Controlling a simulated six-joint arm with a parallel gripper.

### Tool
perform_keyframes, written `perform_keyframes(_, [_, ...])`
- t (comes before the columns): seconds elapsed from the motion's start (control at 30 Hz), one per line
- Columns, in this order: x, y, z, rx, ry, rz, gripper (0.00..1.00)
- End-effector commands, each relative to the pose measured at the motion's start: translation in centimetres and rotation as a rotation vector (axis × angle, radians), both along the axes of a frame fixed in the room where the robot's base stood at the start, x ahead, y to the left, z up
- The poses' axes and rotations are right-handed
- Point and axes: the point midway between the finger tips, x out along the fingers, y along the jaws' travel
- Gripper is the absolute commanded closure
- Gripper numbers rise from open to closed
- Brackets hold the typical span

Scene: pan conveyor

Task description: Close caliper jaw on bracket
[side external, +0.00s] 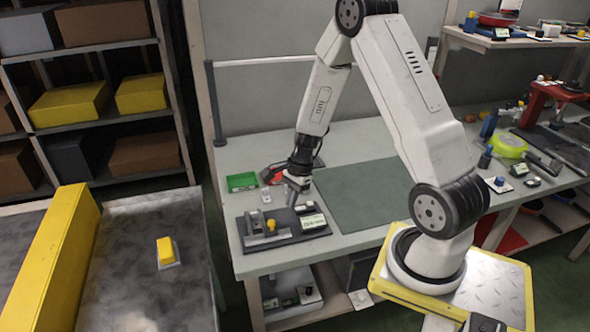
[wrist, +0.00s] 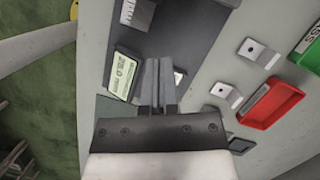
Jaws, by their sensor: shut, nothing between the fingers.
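A dark base plate (side external: 290,237) lies at the table's front left, carrying grey blocks, a yellow knob (side external: 271,224) and a pale readout (side external: 313,221). I take this for the caliper fixture; its jaw is too small to make out. My gripper (side external: 292,201) points down just above the plate's back edge, with its fingers together and empty. In the wrist view, the fingers (wrist: 160,64) are side by side over the dark plate, right of the readout (wrist: 121,75). Two loose metal brackets, one upper (wrist: 258,52) and one lower (wrist: 227,93), lie on the table right of the plate.
A green tray (side external: 242,182) and a red tray (wrist: 271,101) sit behind the plate. A dark green mat (side external: 365,195) lies right of it, bare. Tools crowd the far right bench.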

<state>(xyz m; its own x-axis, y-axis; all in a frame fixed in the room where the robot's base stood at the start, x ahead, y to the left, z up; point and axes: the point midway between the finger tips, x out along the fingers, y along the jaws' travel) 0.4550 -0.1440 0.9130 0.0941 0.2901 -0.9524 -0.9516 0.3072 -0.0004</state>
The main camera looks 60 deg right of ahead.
Motion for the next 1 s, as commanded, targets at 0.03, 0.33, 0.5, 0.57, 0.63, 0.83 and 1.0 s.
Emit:
perform_keyframes(0.03, [0.0,0.3,-0.7,0.002,0.004,0.000,1.00])
perform_keyframes(0.33, [1.0,3.1,-1.4,-0.001,0.001,0.002,1.00])
perform_keyframes(0.5, [1.2,3.9,-1.6,-0.001,0.001,0.001,1.00])
perform_keyframes(0.57, [1.3,4.0,-1.6,0.000,0.001,0.000,1.00])
perform_keyframes(0.63, [1.3,4.1,-1.6,0.000,0.001,-0.001,1.00])
perform_keyframes(0.83, [1.3,4.1,-1.6,0.000,0.001,-0.001,1.00])
perform_keyframes(1.0, [1.5,4.5,-1.6,0.000,0.001,0.000,1.00])
